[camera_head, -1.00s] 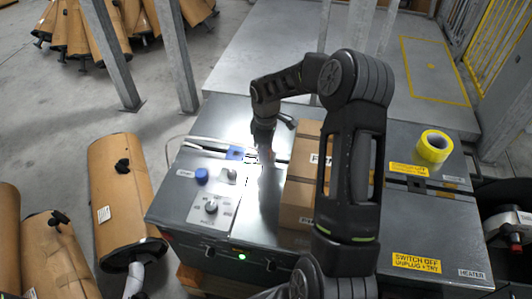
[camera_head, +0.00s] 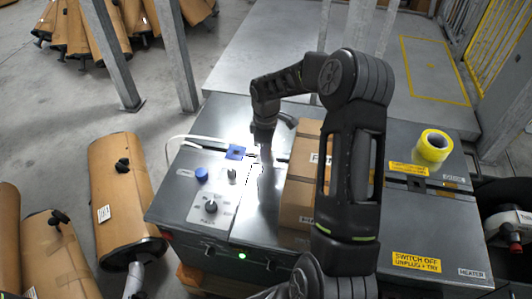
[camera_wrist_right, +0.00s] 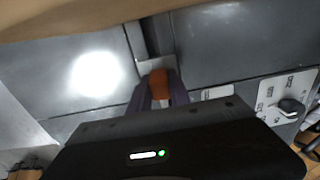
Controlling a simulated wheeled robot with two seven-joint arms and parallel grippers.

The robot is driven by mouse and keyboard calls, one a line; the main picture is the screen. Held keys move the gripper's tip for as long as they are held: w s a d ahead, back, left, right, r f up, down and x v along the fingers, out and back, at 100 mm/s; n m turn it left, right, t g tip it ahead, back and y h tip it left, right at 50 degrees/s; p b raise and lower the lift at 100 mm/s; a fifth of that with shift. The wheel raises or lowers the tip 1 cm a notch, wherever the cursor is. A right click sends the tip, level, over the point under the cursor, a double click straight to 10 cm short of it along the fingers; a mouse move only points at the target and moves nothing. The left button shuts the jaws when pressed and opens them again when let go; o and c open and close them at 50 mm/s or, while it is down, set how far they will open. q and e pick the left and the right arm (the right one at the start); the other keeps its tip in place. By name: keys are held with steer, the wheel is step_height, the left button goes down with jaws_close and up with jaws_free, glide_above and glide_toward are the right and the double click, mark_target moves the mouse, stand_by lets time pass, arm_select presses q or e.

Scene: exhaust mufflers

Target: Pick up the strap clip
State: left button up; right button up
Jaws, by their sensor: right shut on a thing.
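My right gripper (camera_head: 259,150) points down over the steel box top, left of the cardboard box; its fingertips are small in the head view. In the right wrist view, its two purple-grey fingers (camera_wrist_right: 160,92) are closed around a small orange-brown piece, which appears to be the strap clip (camera_wrist_right: 159,83). The fingers cover its sides, and its full shape does not show. My left gripper is in neither view.
A blue square piece (camera_head: 236,152) with a white line lies left of the gripper. A blue button (camera_head: 201,174) and a dark knob (camera_head: 211,206) are on the panel. The cardboard box (camera_head: 299,196) stands close right, and yellow tape (camera_head: 434,146) lies beyond my arm.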

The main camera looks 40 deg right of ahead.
jaws_close()
steer(key=shift+r, duration=0.1)
step_height(320, 180, up, 10)
steer(key=shift+f, duration=0.1)
stand_by(0.4)
stand_by(0.5)
